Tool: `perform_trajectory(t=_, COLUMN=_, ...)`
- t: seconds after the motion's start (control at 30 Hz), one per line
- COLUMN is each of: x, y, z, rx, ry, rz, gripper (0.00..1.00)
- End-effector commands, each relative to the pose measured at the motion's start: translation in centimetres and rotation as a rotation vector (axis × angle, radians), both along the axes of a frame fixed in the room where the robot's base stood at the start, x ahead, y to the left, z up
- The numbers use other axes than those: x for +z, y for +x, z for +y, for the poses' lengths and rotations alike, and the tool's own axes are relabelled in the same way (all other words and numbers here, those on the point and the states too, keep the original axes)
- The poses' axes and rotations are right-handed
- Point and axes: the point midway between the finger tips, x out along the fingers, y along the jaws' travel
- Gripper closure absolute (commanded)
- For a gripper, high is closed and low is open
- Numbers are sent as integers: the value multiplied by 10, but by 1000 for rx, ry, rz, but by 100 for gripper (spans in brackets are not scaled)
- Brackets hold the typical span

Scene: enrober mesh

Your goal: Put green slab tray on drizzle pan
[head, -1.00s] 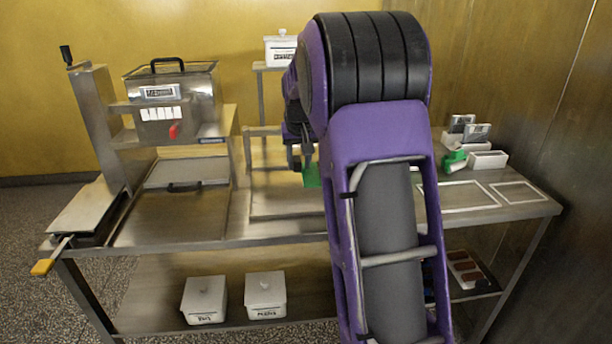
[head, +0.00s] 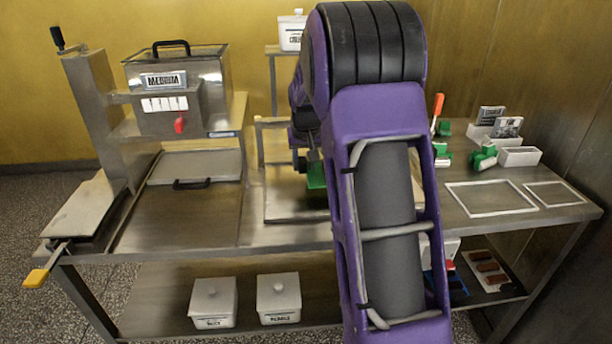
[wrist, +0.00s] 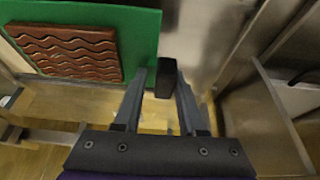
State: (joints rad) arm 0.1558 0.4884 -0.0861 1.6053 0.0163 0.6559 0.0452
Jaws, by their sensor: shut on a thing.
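The green slab tray (wrist: 148,22) fills the upper left of the wrist view. A brown slab (wrist: 68,52) with wavy lines lies on it. My gripper (wrist: 163,80) is shut on a dark block at the tray's edge, apparently its handle. In the head view a bit of the green tray (head: 316,176) shows beside my arm, over a flat metal pan (head: 285,212) in the middle of the bench. That pan may be the drizzle pan; no label shows. My arm hides much of the tray and pan, and I cannot tell whether they touch.
A metal tank machine (head: 205,75) stands at the left, with a black-handled plate (head: 200,167) below it. A raised metal frame stands behind the pan. Green clamps (head: 484,157), white holders (head: 520,156) and white outlines (head: 490,197) are on the right. White lidded boxes (head: 213,302) sit on the lower shelf.

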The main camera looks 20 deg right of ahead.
Motion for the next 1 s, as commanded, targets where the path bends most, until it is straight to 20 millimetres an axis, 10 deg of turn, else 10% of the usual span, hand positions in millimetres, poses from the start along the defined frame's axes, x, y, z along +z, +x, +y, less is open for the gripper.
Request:
perform_trajectory(t=0.43, x=-34, y=0, z=0, rx=0, ry=0, rz=0, gripper=100)
perform_trajectory(t=0.47, x=-35, y=0, z=0, rx=-1, ry=1, rz=2, gripper=58)
perform_trajectory(t=0.6, x=-35, y=0, z=0, rx=0, ry=1, rz=2, gripper=33)
perform_trajectory(t=1.0, x=-28, y=-2, z=1, rx=0, ry=0, rz=0, gripper=29)
